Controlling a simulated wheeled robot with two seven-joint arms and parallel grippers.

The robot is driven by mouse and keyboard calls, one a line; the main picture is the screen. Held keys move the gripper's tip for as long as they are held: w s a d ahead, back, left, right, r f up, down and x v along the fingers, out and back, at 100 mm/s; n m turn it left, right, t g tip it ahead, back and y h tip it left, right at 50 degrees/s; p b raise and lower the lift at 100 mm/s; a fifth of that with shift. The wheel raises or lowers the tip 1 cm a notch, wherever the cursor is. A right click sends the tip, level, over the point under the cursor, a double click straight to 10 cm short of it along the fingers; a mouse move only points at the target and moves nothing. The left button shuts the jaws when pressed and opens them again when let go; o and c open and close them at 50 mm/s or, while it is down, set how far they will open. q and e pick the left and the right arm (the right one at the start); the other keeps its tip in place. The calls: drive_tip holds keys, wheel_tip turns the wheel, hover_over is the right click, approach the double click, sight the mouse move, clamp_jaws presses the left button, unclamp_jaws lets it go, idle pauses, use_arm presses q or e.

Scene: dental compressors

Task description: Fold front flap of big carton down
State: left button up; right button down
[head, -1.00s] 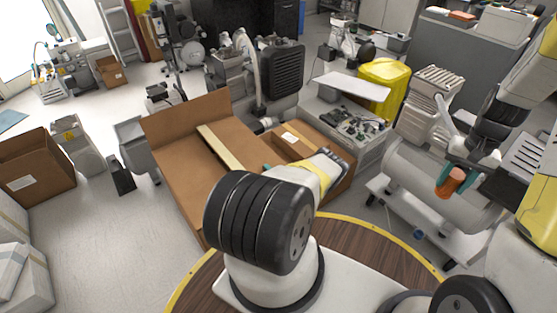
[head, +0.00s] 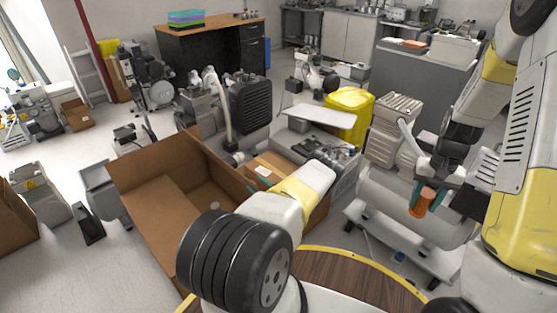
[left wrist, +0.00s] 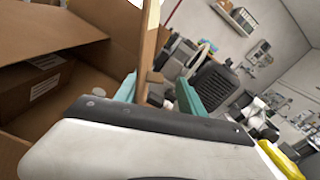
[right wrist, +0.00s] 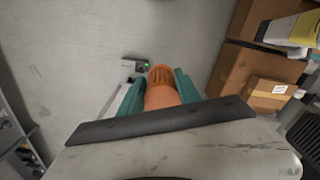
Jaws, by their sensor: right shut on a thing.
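The big carton (head: 150,172) stands open at left centre in the head view, its brown inner walls showing. My forearm hides part of its near right side. In the left wrist view the carton (left wrist: 50,28) fills the left, and the narrow edge of a cardboard flap (left wrist: 149,45) rises between the spread teal fingers of my left gripper (left wrist: 158,92). The gripper is open around this edge, with a gap on the right; contact on the left is unclear. My right gripper (right wrist: 160,92) is shut on an orange cylindrical part (right wrist: 161,80), also visible in the head view (head: 424,202).
A smaller labelled carton (head: 268,172) sits beside the big one. A dark ribbed compressor (head: 250,103) stands behind. A yellow bin (head: 350,108) and a white tank (head: 400,205) are to the right. Clear floor (head: 45,265) lies at the left front.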

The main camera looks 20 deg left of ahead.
use_arm(q)
drive_tip(key=w+d+m, duration=0.2)
drive_tip(key=w+m, duration=0.2)
drive_tip(key=w, duration=0.1)
drive_tip(key=s+v, duration=0.1)
drive_tip(key=v, duration=1.1)
wheel_tip(320, 180, up, 18)
drive_tip(key=a+n+g+h, duration=0.2)
drive_tip(key=n+g, duration=0.5)
drive_tip(key=n, duration=0.1)
drive_tip(key=shift+a, duration=0.35)
drive_tip(key=shift+c, duration=0.3)
